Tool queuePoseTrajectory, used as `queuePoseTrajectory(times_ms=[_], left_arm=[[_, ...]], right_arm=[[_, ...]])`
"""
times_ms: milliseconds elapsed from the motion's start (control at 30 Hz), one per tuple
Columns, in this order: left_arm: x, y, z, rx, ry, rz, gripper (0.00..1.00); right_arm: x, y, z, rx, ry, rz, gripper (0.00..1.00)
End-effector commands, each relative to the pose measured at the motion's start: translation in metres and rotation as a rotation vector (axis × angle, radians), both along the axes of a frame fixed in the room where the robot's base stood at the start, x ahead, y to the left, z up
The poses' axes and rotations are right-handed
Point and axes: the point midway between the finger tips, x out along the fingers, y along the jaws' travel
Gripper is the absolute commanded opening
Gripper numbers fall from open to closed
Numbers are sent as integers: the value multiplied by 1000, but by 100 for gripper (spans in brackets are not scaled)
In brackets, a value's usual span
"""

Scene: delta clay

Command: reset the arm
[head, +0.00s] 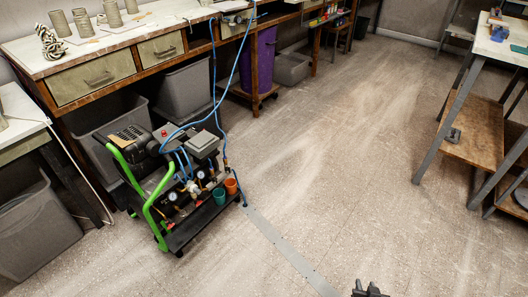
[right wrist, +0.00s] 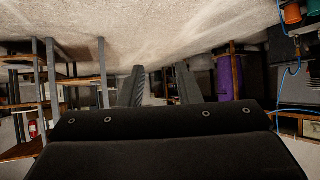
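My right gripper (head: 369,289) shows as dark fingertips at the bottom edge of the head view, above the bare floor. In the right wrist view its two dark fingers (right wrist: 160,72) stand apart with nothing between them, so it is open and empty. The right wrist picture is upside down, with the floor at the top. My left gripper is in neither view.
A green-framed compressor (head: 180,175) with a blue hose stands on the floor at left, carrying a green cup (head: 219,197) and an orange cup (head: 231,186). A workbench (head: 95,85) runs behind it. A metal-legged table (head: 497,50) stands at right. Middle floor is clear.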

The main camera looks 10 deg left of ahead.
Motion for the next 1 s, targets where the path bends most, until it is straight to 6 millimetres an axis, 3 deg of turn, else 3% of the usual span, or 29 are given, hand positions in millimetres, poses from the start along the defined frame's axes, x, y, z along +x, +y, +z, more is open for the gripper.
queuePoseTrajectory(times_ms=[33, 167, 300, 500, 600, 767, 1000], left_arm=[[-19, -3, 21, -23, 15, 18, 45], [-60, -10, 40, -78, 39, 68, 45], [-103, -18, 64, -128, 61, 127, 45], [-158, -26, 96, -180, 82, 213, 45], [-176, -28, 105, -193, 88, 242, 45], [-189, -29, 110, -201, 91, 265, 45], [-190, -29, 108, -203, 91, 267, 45]], right_arm=[[-31, -8, -1, -9, 80, -5, 31], [-107, -27, -26, -28, 265, -19, 31], [-200, -47, -40, -47, 464, -34, 31], [-326, -69, -38, -66, 713, -56, 31], [-370, -76, -35, -72, 794, -64, 31], [-403, -81, -33, -76, 855, -70, 31], [-406, -81, -34, -77, 861, -70, 31]])
